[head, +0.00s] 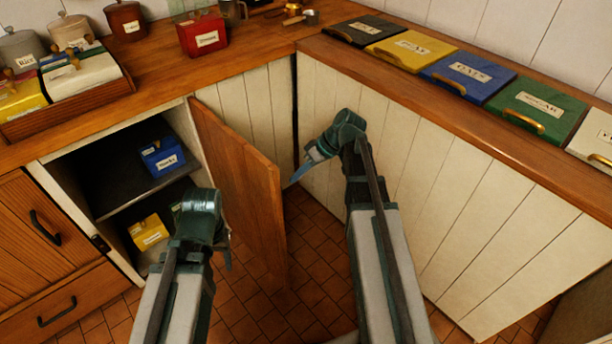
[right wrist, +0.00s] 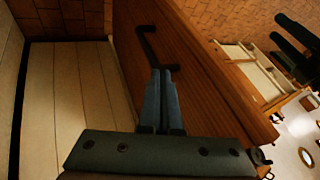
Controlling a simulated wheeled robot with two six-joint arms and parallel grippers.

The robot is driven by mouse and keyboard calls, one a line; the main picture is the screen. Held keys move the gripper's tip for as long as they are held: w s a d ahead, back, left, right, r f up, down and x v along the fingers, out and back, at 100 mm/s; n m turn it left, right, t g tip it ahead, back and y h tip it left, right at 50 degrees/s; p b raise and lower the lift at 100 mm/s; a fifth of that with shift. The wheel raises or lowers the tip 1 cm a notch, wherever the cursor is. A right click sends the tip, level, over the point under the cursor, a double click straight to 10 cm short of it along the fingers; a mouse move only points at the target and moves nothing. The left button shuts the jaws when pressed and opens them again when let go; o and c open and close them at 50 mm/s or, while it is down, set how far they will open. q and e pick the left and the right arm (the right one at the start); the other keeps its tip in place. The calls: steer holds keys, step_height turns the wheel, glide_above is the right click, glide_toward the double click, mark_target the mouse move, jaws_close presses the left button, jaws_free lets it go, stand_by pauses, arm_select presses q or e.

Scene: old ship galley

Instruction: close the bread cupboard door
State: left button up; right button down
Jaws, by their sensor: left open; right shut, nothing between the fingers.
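The bread cupboard door (head: 245,180), a plain brown wooden panel, stands wide open, swung out from the cupboard (head: 110,175). My right gripper (head: 298,174) is shut and empty, on the right of the door by its outer face. In the right wrist view its closed fingers (right wrist: 161,72) point along the wooden face close to a black bar handle (right wrist: 148,45); I cannot tell whether they touch. My left gripper (head: 226,255) is low in front of the cupboard, left of the door, its fingers mostly hidden behind its wrist; it is open.
A blue box (head: 162,157) and a yellow box (head: 148,232) stand inside the cupboard on separate levels. White plank cabinet fronts (head: 440,200) close off the right side. Wooden drawers (head: 55,308) are at left. The tiled floor (head: 310,260) around the door is clear.

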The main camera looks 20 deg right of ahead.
steer(key=shift+s+a+f+b, duration=0.2)
steer(key=shift+a+f, duration=0.1)
steer(key=shift+a, duration=0.55)
steer(key=shift+s+a+f+b, duration=0.1)
steer(key=shift+s+a+f, duration=0.2)
steer(key=shift+a, duration=0.6)
steer(key=shift+s+a+f+b, duration=0.1)
steer(key=shift+a+f, duration=0.25)
steer(key=shift+a, duration=0.5)
